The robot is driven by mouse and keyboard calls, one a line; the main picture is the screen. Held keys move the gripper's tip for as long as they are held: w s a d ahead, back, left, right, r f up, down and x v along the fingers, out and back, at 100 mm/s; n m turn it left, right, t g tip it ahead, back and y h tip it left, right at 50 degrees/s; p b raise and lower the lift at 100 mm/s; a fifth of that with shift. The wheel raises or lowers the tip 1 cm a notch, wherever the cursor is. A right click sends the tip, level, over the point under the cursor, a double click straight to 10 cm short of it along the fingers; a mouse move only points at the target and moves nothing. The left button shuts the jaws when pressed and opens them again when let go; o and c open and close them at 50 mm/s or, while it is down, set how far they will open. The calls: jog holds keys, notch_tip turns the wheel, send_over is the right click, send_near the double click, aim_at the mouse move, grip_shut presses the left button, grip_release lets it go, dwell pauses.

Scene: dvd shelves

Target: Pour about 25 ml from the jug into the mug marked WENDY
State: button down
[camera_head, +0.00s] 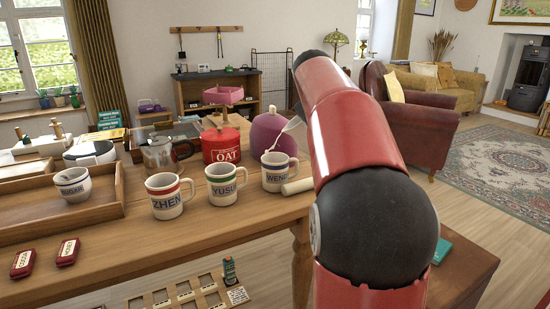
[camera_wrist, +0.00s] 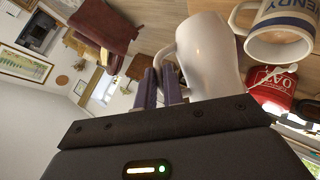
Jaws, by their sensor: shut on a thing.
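The white mug marked WENDY (camera_head: 278,176) stands upright near the table's right edge, with a pale spoon (camera_head: 292,124) sticking up from around it. It also shows in the wrist view (camera_wrist: 284,22). My gripper (camera_wrist: 165,88) is shut on the handle of a plain white jug (camera_wrist: 212,55), which is beside the mug in the wrist view. The jug's mouth and contents are hidden behind my gripper's body, and I cannot tell its exact tilt. In the head view my arm hides the gripper; a cream piece right of the mug may be the jug's lower part.
The YUSUF mug (camera_head: 224,188) and ZHEN mug (camera_head: 167,197) stand left of WENDY. Behind are a red OAT tin (camera_head: 220,146), a purple rounded object (camera_head: 268,134) and a glassy pot (camera_head: 160,155). Another mug (camera_head: 73,186) sits in a wooden tray (camera_head: 105,210). The table's front is mostly clear.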

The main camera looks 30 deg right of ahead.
jog(key=shift+s+d+f+m+y, duration=0.25)
jog(key=shift+d+f+m+y, duration=0.15)
jog(key=shift+d+f+y, duration=0.35)
jog(key=shift+d+f, duration=0.1)
dwell(1.4)
jog(key=d+f+m+t+y+b, duration=0.2)
jog(key=d+f+y, duration=0.1)
jog(key=f+y, duration=0.1)
jog(key=shift+s+f, duration=0.4)
jog(key=shift+f, duration=0.35)
